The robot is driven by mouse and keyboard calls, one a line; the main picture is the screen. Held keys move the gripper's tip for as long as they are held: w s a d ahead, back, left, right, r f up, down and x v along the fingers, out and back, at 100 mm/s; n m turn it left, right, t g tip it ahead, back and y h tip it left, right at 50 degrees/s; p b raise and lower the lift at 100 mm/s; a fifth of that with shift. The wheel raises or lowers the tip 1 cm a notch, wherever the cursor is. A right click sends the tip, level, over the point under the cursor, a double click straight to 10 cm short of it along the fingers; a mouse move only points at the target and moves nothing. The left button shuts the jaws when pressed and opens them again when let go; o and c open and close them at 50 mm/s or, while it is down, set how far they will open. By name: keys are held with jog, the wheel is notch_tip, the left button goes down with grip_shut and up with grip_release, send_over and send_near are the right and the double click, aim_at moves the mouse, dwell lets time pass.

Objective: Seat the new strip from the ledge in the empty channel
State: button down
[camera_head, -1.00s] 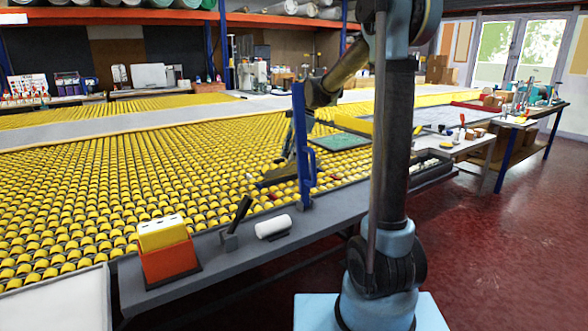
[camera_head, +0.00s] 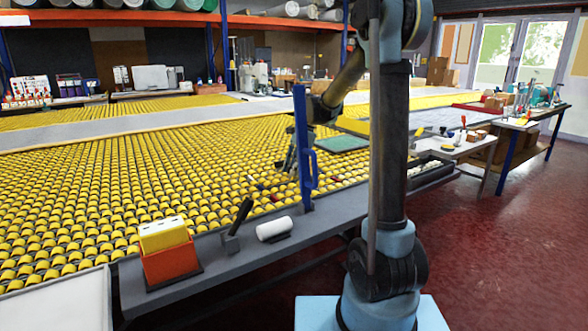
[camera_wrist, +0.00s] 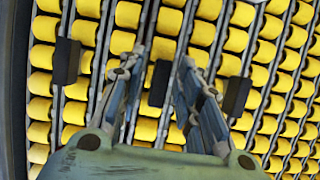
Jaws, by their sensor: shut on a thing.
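My gripper (camera_head: 287,165) is over the yellow roller bed (camera_head: 120,170), just left of the blue post. In the wrist view, its two fingers (camera_wrist: 160,62) reach down toward the rollers, with a dark block (camera_wrist: 160,84) between them that it appears shut on. I cannot tell whether this is the new strip. Similar dark blocks lie left (camera_wrist: 67,61) and right (camera_wrist: 235,95) of the fingers. Grey rails run between the rows of rollers. I cannot make out the empty channel. Small dark and red pieces (camera_head: 272,197) show on the rollers near the gripper.
The blue post (camera_head: 304,150) with a handle stands close to the gripper. The grey front ledge (camera_head: 210,265) carries an orange holder (camera_head: 168,265) with yellow pieces, a black-handled tool (camera_head: 238,222) and a white roll (camera_head: 274,228).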

jog(key=shift+f, duration=0.3)
jog(key=c, duration=1.2)
grip_release()
jog(key=shift+o, duration=0.2)
jog(key=shift+r, duration=0.1)
jog(key=shift+r, duration=0.25)
jog(key=v, duration=1.2)
jog(key=shift+r, duration=0.3)
